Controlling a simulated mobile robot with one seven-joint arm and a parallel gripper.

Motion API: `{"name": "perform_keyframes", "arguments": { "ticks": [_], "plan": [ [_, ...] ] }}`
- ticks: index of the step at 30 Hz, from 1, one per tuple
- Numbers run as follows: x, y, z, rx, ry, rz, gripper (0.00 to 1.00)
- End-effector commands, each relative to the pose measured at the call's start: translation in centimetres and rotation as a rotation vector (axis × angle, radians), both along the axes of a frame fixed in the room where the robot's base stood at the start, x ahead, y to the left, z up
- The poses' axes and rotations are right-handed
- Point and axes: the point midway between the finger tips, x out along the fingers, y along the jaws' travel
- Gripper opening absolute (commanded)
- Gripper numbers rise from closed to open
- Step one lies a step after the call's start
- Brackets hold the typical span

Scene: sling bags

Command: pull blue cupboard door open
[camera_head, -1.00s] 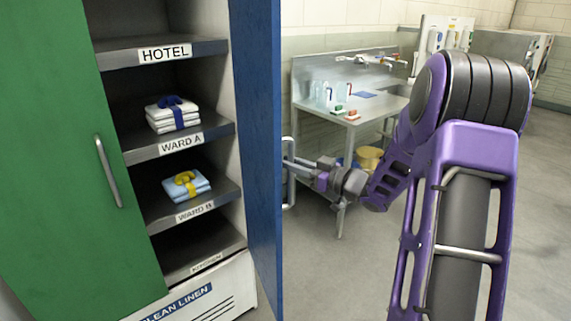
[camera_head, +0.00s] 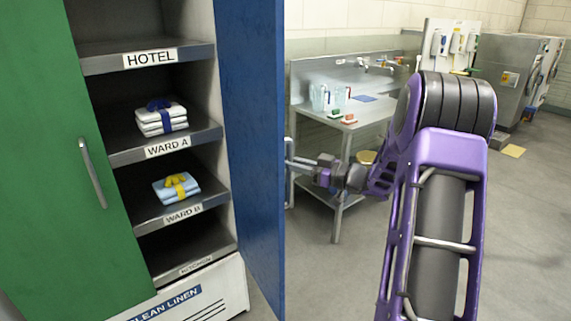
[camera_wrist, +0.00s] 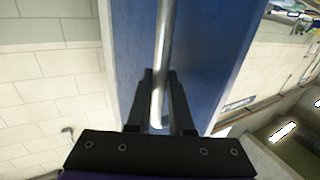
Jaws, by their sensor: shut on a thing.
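The blue cupboard door (camera_head: 250,140) stands swung open in the head view, seen nearly edge-on, at the right side of the cupboard. Its silver bar handle (camera_head: 289,178) is on the door's outer face. My gripper (camera_head: 292,164) reaches the handle from the right and is shut on it. In the wrist view the two black fingers (camera_wrist: 159,85) lie on either side of the handle (camera_wrist: 163,45), with the blue door face (camera_wrist: 205,50) behind. The fingertips are partly hidden in the head view.
The green door (camera_head: 60,180) is shut on the left. Open shelves hold white folded linen (camera_head: 161,118) and light blue folded linen (camera_head: 176,188). A metal sink table (camera_head: 345,115) stands behind my arm. Grey floor (camera_head: 330,275) is clear right of the blue door.

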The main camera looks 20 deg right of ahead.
Motion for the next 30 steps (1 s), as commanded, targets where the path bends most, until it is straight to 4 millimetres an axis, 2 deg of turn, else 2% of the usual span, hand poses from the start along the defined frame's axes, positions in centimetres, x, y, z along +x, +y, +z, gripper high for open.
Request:
{"name": "perform_keyframes", "arguments": {
  "ticks": [9,23,24,28,30],
  "plan": [
    [0.15,-0.68,-0.05,0.0,0.001,0.011,0.0],
    [0.15,-0.72,-0.06,0.0,0.001,0.013,0.0],
    [0.15,-0.72,-0.06,0.0,0.001,0.012,0.25],
    [0.16,-0.7,-0.05,0.0,0.001,0.013,0.48],
    [0.17,-0.69,-0.05,0.0,0.001,0.013,0.49]
  ]
}}
